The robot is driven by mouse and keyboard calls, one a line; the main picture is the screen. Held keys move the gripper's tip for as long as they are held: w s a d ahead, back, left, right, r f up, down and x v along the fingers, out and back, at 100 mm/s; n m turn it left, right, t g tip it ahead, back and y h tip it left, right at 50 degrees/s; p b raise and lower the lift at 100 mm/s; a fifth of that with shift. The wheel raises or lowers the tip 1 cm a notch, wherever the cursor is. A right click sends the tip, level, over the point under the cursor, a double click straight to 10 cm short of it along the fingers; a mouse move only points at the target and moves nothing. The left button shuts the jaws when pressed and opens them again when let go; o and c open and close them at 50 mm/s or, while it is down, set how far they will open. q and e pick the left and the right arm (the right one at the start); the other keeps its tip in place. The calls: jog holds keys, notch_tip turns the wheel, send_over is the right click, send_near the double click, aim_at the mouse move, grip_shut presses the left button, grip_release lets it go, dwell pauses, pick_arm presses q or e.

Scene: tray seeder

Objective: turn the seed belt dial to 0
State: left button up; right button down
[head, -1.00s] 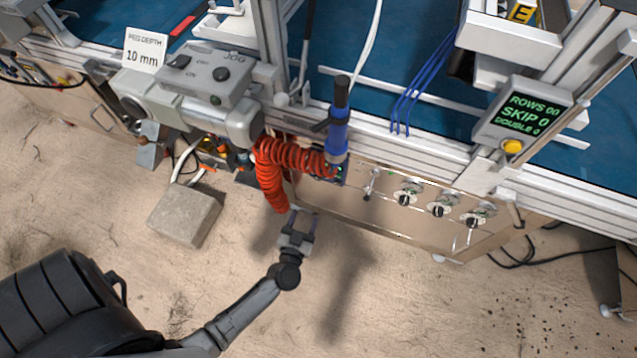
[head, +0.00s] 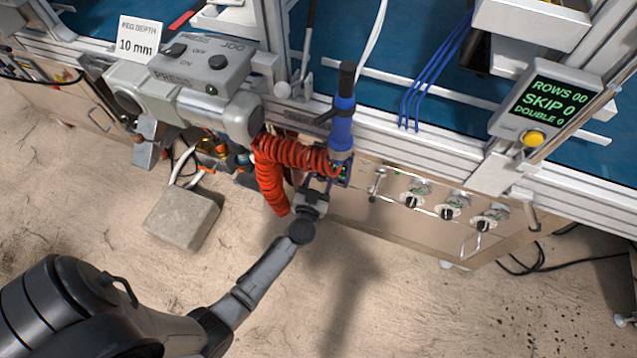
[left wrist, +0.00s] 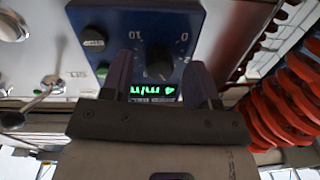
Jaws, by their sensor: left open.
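The seed belt dial is a round black knob (left wrist: 160,58) on a blue control box (left wrist: 190,18), with a printed scale showing 0 and 10. Below it in the left wrist view, a green display (left wrist: 153,90) reads 4 m/min upside down. The knob's pointer is too dark to read. My left gripper (left wrist: 161,70) is open, its fingers at either side of the knob, and I cannot tell whether they touch it. In the head view my left gripper (head: 318,184) is at the blue box (head: 343,173), and the dial is hidden. My right gripper is not in view.
A red coiled hose (head: 270,185) hangs close left of my left gripper. A blue-handled tool (head: 341,128) stands above the box. Several knobs (head: 448,212) line the panel to the right. A grey block (head: 182,218) lies on the open floor.

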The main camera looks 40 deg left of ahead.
pick_arm(q)
jog(key=c, duration=0.9)
jog(key=shift+c, duration=0.2)
